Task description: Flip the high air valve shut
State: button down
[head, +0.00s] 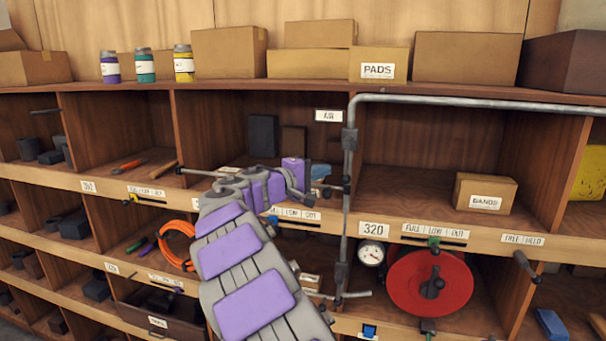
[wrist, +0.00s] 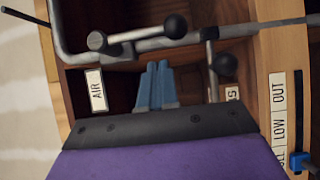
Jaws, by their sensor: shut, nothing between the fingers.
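The high air valve (head: 349,140) is a dark body on the grey upright pipe, just right of the AIR label (head: 328,116). In the wrist view, which is turned sideways, its lever (wrist: 140,35) lies roughly along the pipe and ends in a black ball knob (wrist: 175,27). A second black knob (wrist: 225,65) sits on a short bar farther along the pipe. My gripper (wrist: 157,68) has blue fingers pressed together and empty, pointing toward the pipe with a visible gap from the lever. In the head view my gripper (head: 321,171) is left of the pipe, partly hidden by my arm.
The pipe (head: 460,98) bends right along the upper shelf. Wooden cubbies surround it. A red wheel (head: 430,284) and a gauge (head: 371,253) are low on the right. A BANDS box (head: 485,193) sits in the right cubby, with free room left of it.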

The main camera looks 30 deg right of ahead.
aim_at(347, 160)
jog(key=shift+s+d, duration=0.95)
jog(key=shift+r, duration=0.1)
jog(key=shift+s, duration=0.1)
jog(key=shift+s+d+n, duration=0.1)
jog(key=shift+s+n, duration=0.05)
jog(key=shift+n, duration=0.15)
